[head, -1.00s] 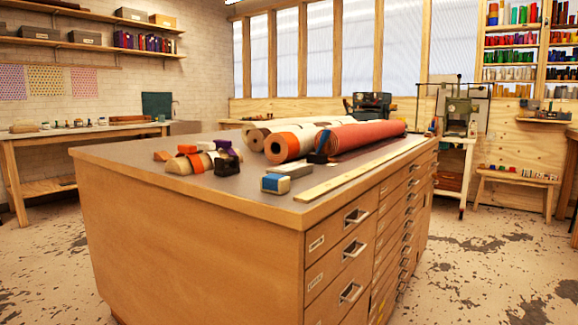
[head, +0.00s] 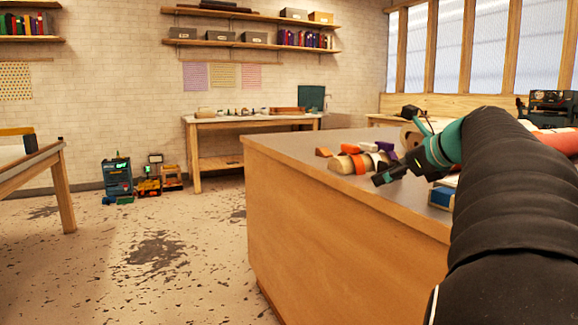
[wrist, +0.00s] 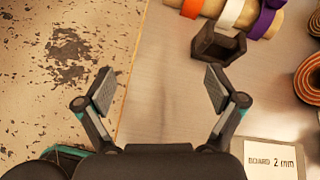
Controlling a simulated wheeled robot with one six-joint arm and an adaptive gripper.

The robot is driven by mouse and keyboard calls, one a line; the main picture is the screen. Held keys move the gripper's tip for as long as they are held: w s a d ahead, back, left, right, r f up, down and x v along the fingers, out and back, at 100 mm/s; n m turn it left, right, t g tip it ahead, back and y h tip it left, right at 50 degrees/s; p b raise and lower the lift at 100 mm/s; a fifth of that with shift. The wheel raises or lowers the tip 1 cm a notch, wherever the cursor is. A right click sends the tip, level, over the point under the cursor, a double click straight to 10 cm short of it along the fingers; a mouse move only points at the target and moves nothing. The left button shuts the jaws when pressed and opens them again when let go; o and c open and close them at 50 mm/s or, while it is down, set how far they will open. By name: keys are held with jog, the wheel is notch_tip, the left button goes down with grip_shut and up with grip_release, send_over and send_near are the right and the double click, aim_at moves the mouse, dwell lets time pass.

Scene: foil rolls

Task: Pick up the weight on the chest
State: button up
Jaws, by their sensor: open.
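The chest (head: 330,220) is a wide wooden cabinet with a grey top. In the wrist view its top (wrist: 165,70) fills the middle and right. A dark, hollow-looking block (wrist: 218,46) lies there, just beyond the right fingertip; it may be the weight, but I cannot be sure. My gripper (wrist: 160,88) is open and empty, with its fingers on either side of the chest's left edge. In the head view my gripper (head: 388,177) is over the near part of the top, and my arm hides much of the chest.
A tan roll with coloured bands (wrist: 230,11) lies beyond the dark block. A rolled end (wrist: 309,78) is at the right, and a card reading "BOARD 2 mm" (wrist: 275,157) at lower right. A blue block (head: 440,197) sits near the arm. Floor (head: 170,250) is open at left.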

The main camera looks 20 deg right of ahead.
aim_at(384, 164)
jog(key=d+r+m, duration=0.1)
jog(key=d, duration=0.1)
jog(key=d+r+m, duration=0.1)
jog(key=d, duration=0.1)
jog(key=d+r+m+t, duration=0.1)
jog(key=d, duration=0.2)
jog(key=shift+s+r+m, duration=0.25)
jog(key=shift+s+m, duration=0.15)
jog(key=shift+w+d+h, duration=0.15)
jog(key=shift+w+h, duration=0.1)
jog(key=shift+h, duration=0.15)
jog(key=x, duration=0.7)
jog(key=shift+x, duration=3.1)
jog(key=shift+d+r, duration=0.1)
jog(key=shift+d, duration=0.1)
jog(key=shift+c, duration=0.3)
jog(key=c, duration=1.7)
